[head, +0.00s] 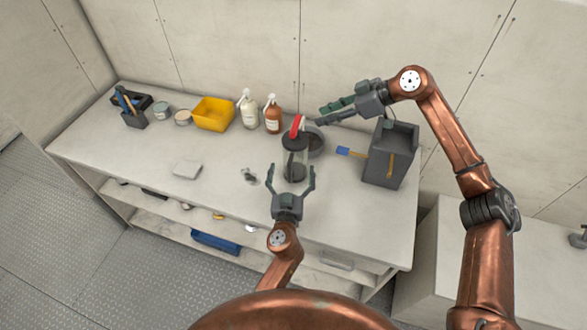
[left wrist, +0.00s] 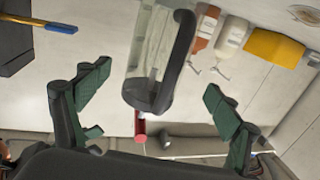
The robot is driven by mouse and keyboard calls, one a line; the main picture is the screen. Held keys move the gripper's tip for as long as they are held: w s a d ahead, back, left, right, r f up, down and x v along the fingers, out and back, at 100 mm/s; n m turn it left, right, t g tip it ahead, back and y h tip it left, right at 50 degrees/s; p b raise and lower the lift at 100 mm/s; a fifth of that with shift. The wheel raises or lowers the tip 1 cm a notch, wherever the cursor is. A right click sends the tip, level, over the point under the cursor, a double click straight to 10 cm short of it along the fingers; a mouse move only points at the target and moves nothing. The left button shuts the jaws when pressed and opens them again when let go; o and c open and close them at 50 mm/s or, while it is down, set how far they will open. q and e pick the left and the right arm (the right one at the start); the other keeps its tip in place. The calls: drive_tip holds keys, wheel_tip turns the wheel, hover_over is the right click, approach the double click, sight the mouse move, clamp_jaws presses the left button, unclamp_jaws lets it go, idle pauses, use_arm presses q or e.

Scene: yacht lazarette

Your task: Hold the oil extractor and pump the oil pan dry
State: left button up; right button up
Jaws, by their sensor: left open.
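The oil extractor (head: 294,157) stands upright on the bench, a clear cylinder with a black lid and a red handle on top. My left gripper (head: 292,170) is open in front of it, one finger on each side, with no clear contact. In the left wrist view the extractor's clear body (left wrist: 146,50) shows upside down between the spread fingers, with a black curved part alongside and the red handle (left wrist: 139,126) below.
A dark grey box (head: 402,137) with a blue-ended tool and a yellow part stands right. Brown (head: 272,118) and white (head: 249,112) bottles, a yellow bin (head: 213,114), small tins and a tool holder (head: 134,119) line the back. The bench's front left is mostly clear.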

sight(296, 151)
use_arm(q)
drive_tip(key=shift+w+d+r, duration=0.2)
drive_tip(key=shift+d+r, duration=0.1)
drive_tip(key=shift+w, duration=0.3)
drive_tip(key=w, duration=0.7)
drive_tip(key=shift+d, duration=0.25)
drive_tip(key=shift+c, duration=0.5)
drive_tip(key=c, duration=1.8)
